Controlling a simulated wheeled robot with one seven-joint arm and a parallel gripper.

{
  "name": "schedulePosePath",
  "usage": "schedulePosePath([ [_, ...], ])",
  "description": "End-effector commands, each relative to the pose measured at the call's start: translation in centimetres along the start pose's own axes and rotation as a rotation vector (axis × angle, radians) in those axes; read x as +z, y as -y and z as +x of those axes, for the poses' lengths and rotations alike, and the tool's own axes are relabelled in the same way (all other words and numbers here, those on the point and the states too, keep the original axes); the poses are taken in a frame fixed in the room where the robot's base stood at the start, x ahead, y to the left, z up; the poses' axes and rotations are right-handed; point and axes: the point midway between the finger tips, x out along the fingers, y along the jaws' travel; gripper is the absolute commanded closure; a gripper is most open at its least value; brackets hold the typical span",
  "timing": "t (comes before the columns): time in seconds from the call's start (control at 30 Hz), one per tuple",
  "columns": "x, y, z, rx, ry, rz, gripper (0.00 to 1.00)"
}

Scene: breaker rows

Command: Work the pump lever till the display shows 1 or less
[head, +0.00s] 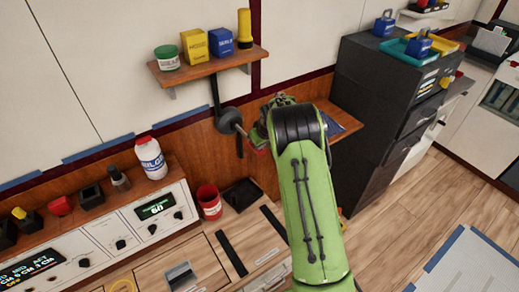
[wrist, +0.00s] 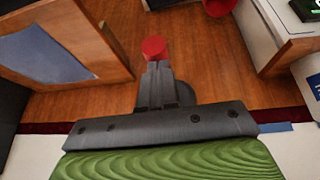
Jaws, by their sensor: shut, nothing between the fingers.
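The pump lever shows in the head view as a dark round hub (head: 229,120) on the wood wall panel, with a pale rod running toward my gripper. A red knob (wrist: 154,48) shows in the wrist view just beyond my fingertips; it seems to be the lever's end. My gripper (wrist: 155,68) is shut, with its tips at or close to the knob; whether they touch I cannot tell. In the head view my gripper (head: 256,138) is partly hidden by my green arm. A display (head: 156,207) on the white console glows green and seems to read 60.
A wall shelf (head: 210,67) with a jar, boxes and a yellow-topped item is above the lever. A white bottle (head: 150,157) stands on the console's ledge, and a red cup (head: 209,202) stands beside the console. Dark drawer cabinets (head: 385,95) are at right.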

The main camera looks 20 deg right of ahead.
Motion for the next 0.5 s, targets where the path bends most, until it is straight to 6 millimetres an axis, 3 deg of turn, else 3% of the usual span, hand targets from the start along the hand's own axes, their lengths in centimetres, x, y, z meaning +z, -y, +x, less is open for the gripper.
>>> schedulePosePath([
  [0.03,1.0,0.1,1.6,-0.001,-0.023,0.004,1.00],
  [0.1,1.4,0.1,2.1,-0.001,-0.061,0.007,1.00],
  [0.5,2.5,0.3,4.1,-0.001,-0.119,0.009,1.00],
])
